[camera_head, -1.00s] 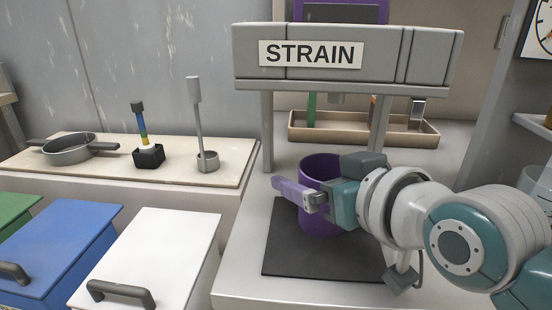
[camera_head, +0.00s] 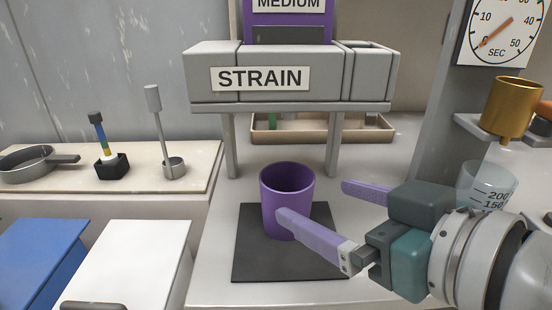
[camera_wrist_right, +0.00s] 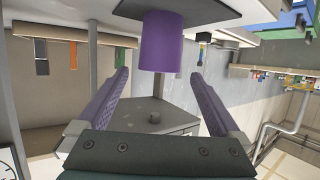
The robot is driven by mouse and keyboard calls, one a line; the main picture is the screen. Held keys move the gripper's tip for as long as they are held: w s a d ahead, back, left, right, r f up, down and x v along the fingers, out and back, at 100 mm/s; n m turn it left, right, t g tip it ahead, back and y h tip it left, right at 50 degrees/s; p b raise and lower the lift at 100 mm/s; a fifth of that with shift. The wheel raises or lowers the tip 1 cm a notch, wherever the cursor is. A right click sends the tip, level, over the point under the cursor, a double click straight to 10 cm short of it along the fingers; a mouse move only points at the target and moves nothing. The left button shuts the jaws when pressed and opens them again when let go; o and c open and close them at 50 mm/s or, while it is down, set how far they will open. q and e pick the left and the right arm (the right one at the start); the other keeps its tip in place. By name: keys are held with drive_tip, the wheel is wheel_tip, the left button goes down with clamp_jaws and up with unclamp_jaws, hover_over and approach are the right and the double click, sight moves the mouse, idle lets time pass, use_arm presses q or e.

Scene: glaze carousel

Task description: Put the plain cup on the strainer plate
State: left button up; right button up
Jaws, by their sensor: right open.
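The plain purple cup (camera_head: 287,200) stands upright on the dark square plate (camera_head: 255,262) under the STRAIN sign (camera_head: 260,77). My right gripper (camera_head: 325,205) is open and empty, to the right of the cup. One of its purple fingers overlaps the cup's lower right side in the head view; whether it touches is unclear. In the right wrist view, the cup (camera_wrist_right: 161,42) hangs upside down in the picture, beyond the open fingertips (camera_wrist_right: 160,78) and between their lines. My left gripper is not in view.
A grey overhead unit on two posts (camera_head: 334,145) stands behind the cup. A gold cup (camera_head: 511,105) sits on a shelf at the right, with a clear measuring beaker (camera_head: 487,185) below it. A tan tray (camera_head: 350,130) lies behind. White and blue lids are at the left.

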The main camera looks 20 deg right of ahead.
drive_tip(key=shift+s+r, duration=0.1)
drive_tip(key=shift+s, duration=0.05)
drive_tip(key=s+f+g, duration=0.1)
drive_tip(key=s, duration=0.1)
drive_tip(key=s+d+f+g+h, duration=0.1)
drive_tip(key=s+f+g, duration=0.3)
drive_tip(key=s, duration=0.1)
drive_tip(key=shift+d+f+h, duration=0.2)
drive_tip(key=shift+f+h, duration=0.05)
drive_tip(key=shift+h, duration=0.05)
drive_tip(key=s+d+f+g+h, duration=0.1)
drive_tip(key=s+g, duration=0.1)
drive_tip(key=s, duration=0.3)
drive_tip(key=s+d+f+m+g, duration=0.1)
drive_tip(key=s+g, duration=0.2)
drive_tip(key=s, duration=0.2)
drive_tip(key=shift+d+f+h, duration=0.2)
drive_tip(key=shift+d+h, duration=0.05)
drive_tip(key=shift+h, duration=0.15)
